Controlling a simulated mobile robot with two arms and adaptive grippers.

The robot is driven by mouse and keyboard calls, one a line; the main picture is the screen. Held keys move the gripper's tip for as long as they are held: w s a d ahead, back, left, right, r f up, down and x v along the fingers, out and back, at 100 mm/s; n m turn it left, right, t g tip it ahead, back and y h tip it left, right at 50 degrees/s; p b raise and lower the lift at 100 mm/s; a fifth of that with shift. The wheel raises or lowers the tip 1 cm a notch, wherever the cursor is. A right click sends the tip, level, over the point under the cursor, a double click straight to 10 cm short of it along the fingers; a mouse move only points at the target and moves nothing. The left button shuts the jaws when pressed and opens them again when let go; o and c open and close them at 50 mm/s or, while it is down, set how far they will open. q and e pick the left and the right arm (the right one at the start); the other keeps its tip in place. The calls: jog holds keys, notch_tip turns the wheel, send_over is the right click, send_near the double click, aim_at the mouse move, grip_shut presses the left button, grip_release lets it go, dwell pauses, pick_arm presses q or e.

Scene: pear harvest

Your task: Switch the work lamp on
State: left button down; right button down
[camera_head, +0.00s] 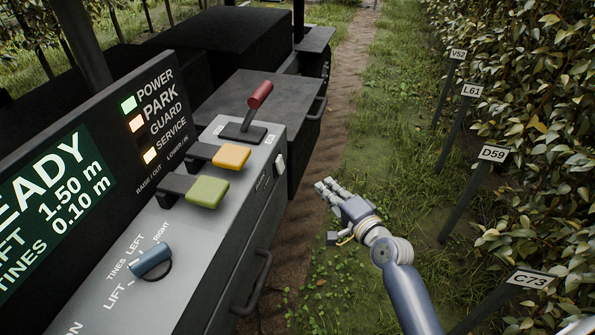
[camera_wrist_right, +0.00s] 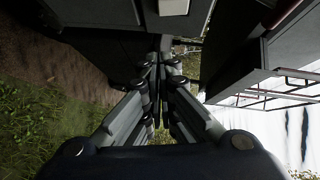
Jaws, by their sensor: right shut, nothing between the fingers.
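A small white rocker switch (camera_head: 279,164) sits on the right side face of the grey control console (camera_head: 130,300). A pale block (camera_wrist_right: 174,7) at the top edge of the right wrist view looks like the same switch. My right gripper (camera_head: 325,186) is shut and empty, apart from the console, to the right of and below the switch in the head view. Its closed fingers (camera_wrist_right: 157,65) point toward the dark console side in the wrist view. No lamp can be made out. My left gripper is not in view.
The console carries a red-knobbed lever (camera_head: 260,95), a yellow paddle (camera_head: 231,157), a green paddle (camera_head: 207,191) and a blue rotary knob (camera_head: 150,261). A handle (camera_head: 262,285) juts from its side. Number stakes (camera_head: 493,154) and a hedge stand right; grass lies between.

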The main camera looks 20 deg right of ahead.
aim_at(280, 164)
jog(key=w+a+f+p, duration=0.1)
jog(key=w+a, duration=0.3)
jog(key=w, duration=0.6)
jog(key=shift+a+f, duration=0.4)
jog(key=shift+f, duration=0.05)
